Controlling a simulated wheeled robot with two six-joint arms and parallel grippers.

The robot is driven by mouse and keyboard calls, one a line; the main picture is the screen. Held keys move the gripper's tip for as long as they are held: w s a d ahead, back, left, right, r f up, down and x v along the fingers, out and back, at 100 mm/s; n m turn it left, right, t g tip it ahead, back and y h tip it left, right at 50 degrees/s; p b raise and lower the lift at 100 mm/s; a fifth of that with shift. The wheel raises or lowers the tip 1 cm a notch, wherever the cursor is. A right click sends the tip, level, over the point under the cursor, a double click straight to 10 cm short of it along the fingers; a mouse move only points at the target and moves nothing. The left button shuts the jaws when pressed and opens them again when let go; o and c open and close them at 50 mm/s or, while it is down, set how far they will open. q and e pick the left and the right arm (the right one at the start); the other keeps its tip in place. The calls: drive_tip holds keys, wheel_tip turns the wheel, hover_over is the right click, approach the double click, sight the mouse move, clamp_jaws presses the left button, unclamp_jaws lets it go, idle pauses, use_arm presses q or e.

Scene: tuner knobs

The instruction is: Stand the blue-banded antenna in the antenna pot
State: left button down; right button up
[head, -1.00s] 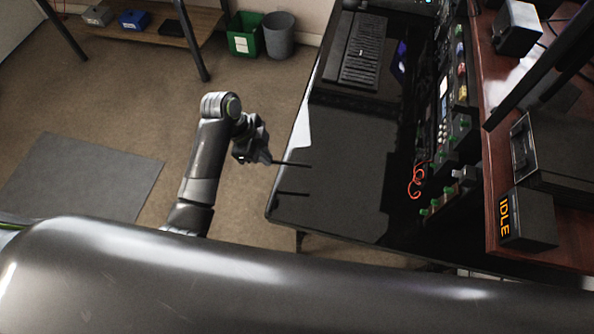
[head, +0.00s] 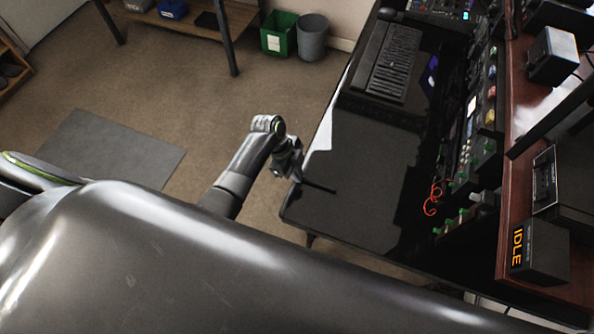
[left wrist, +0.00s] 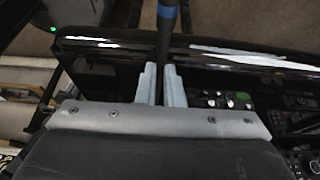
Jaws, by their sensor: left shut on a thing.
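The antenna is a thin dark rod. In the left wrist view its blue band (left wrist: 168,11) shows near the top edge, and the dark shaft (left wrist: 162,45) runs down between the fingers. My left gripper (left wrist: 161,78) is shut on this shaft. In the head view the left gripper (head: 297,174) is at the desk's left edge, and the antenna (head: 321,188) points right over the black desktop, tilted slightly down in the picture. Its blue band cannot be made out there. I cannot pick out the antenna pot in either view. My right gripper is not in view.
The glossy black desk (head: 365,170) has a clear middle. A keyboard (head: 393,62) lies at its back. Bins (head: 313,38) stand on the floor behind.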

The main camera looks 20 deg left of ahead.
use_arm(q)
drive_tip(key=shift+f, duration=0.15)
drive_tip(key=c, duration=1.6)
unclamp_jaws()
drive_tip(key=shift+o, duration=0.2)
drive_tip(key=shift+r, duration=0.35)
drive_tip(key=v, duration=1.1)
drive_tip(key=shift+a+r+b, duration=0.25)
drive_tip(key=shift+r+b, duration=0.05)
